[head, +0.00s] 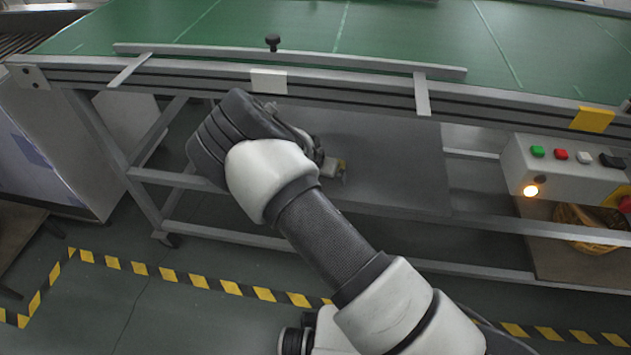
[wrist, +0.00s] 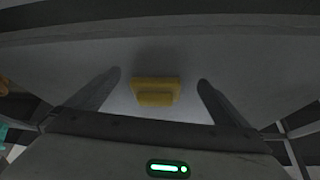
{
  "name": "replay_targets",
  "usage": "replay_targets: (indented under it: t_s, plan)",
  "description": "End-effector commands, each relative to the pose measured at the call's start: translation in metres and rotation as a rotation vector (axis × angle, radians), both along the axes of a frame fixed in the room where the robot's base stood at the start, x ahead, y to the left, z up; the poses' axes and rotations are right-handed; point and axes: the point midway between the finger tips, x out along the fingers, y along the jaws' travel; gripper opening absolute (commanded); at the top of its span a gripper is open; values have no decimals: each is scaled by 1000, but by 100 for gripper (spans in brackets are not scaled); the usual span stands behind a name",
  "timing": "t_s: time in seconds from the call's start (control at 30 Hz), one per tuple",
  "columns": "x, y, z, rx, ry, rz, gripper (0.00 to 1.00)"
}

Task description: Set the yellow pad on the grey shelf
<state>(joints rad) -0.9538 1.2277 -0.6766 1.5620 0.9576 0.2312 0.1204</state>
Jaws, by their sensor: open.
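The yellow pad (wrist: 156,92) is a small block with a raised part. In the wrist view it lies against a grey surface, between my gripper's (wrist: 159,78) two spread fingers, with a clear gap on each side. My gripper is open and touches the pad with neither finger. My arm and wrist hide part of the shelf. Whether the pad's full underside rests on the shelf cannot be told.
The green conveyor (head: 300,25) and its metal rail stand above the shelf, close over my wrist. A control box (head: 565,170) with buttons and a lit lamp is at the right. A wicker basket (head: 590,235) sits below it. The shelf right of my gripper is bare.

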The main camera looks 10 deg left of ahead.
Motion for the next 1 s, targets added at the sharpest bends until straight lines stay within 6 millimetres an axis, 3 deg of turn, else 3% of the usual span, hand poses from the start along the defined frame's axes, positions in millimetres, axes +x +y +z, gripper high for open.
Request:
replay_targets:
  t_s: [0.1, 0.3, 0.53, 0.63, 0.77, 1.0]
  plan:
    - [-24, 6, 2, 0, 2, 1, 100]
    - [-46, 12, 0, 0, 1, 1, 100]
    - [-50, 13, 0, 1, 1, 0, 100]
    - [-50, 10, 13, 23, 14, -11, 100]
    - [-53, 3, 58, 102, 66, -31, 100]
    - [-85, -30, 188, 285, 164, 5, 100]
